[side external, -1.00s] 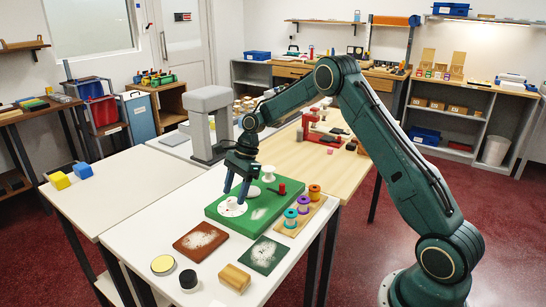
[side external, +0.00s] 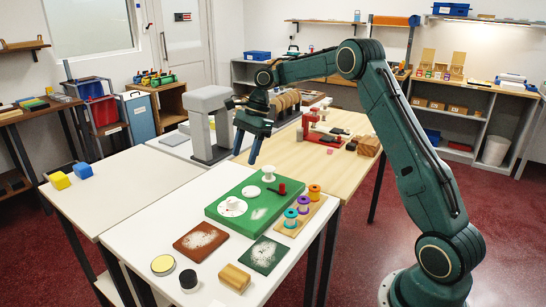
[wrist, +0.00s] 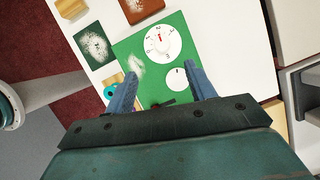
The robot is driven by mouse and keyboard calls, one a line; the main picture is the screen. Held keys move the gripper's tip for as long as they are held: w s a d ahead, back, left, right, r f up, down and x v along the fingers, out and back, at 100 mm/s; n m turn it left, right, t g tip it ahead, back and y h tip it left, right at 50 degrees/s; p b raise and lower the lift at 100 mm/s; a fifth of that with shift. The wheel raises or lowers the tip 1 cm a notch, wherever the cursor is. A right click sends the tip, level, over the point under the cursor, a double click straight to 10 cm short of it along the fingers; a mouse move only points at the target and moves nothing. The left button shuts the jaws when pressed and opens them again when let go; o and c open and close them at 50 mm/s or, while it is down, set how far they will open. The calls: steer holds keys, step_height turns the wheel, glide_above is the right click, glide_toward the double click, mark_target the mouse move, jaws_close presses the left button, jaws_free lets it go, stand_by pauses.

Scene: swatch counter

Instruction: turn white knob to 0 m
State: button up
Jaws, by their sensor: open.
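The green board (side external: 222,215) lies on the white table. The white knob (side external: 232,204) sits on a white round dial at the board's left end. In the wrist view the knob (wrist: 162,42) shows a red pointer line toward the top of the picture; the marks around it are too small to read surely. My gripper (side external: 245,155) is open and empty, raised above and behind the board, clear of the knob. In the wrist view its fingers (wrist: 160,88) stand wide apart over the board, with the knob beyond them.
The board also carries a smaller white knob (side external: 268,174) and a red lever (side external: 283,189). Coloured spools (side external: 303,204) stand on a wooden rack at right. A brown swatch (side external: 201,241), a dark green swatch (side external: 265,254) and a wooden block (side external: 234,278) lie in front. A grey machine (side external: 210,105) stands behind.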

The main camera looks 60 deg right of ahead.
steer(key=s+a+r+n+t+h, duration=0.2)
steer(key=s+a+r+n, duration=0.7)
steer(key=s+r, duration=0.3)
steer(key=shift+s+a, duration=0.6)
steer(key=shift+a, duration=0.05)
stand_by(0.3)
stand_by(0.4)
steer(key=w+f+n+h, duration=0.1)
steer(key=w+f+h, duration=0.4)
steer(key=w+f, duration=0.6)
step_height(320, 180, down, 2)
steer(key=shift+d+n+h, duration=0.3)
steer(key=shift+d+h, duration=0.05)
steer(key=shift+h, duration=0.05)
steer(key=shift+w, duration=0.1)
